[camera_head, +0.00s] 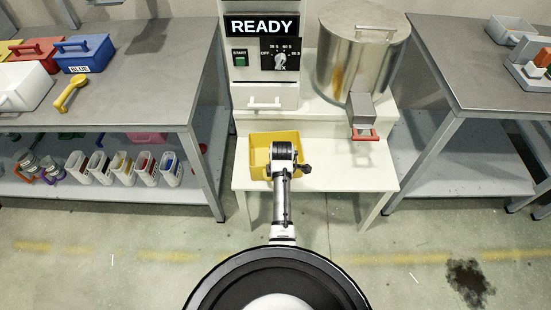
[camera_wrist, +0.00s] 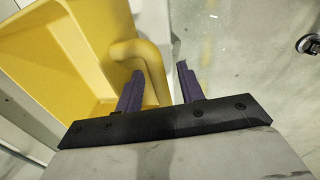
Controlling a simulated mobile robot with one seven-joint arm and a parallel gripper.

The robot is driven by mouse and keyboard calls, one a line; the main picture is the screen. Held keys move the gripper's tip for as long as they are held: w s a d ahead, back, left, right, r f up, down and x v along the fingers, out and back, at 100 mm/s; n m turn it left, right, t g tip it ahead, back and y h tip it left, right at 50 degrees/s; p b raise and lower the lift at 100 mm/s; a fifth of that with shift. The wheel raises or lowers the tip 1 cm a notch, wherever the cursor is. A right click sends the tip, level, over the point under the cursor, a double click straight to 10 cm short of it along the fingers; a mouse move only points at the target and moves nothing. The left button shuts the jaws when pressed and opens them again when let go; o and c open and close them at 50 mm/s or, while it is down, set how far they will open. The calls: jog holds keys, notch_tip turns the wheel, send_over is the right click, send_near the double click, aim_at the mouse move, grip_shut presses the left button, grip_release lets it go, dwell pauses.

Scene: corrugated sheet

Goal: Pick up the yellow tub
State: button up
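The yellow tub (camera_head: 258,158) stands on the low white table in front of the machine, partly hidden by my arm. In the wrist view the tub (camera_wrist: 90,45) fills the upper left, with a curved yellow handle (camera_wrist: 152,62) on its right side. My gripper (camera_wrist: 159,68) is open, with its two dark fingers apart. The left finger overlaps the tub side of the handle and the right finger is on the outer side, with a visible gap to the handle. In the head view my gripper (camera_head: 300,169) is at the tub's right side; its fingers are too small to make out.
The white table (camera_head: 345,178) is clear to the right of the tub. A steel drum (camera_head: 362,60) with a red-handled spout (camera_head: 365,134) overhangs it. A machine panel reading READY (camera_head: 262,27) stands behind. Grey benches flank both sides, the left one (camera_head: 150,85) holding coloured boxes.

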jog(key=shift+f, duration=0.25)
grip_shut()
jog(key=shift+r, duration=0.2)
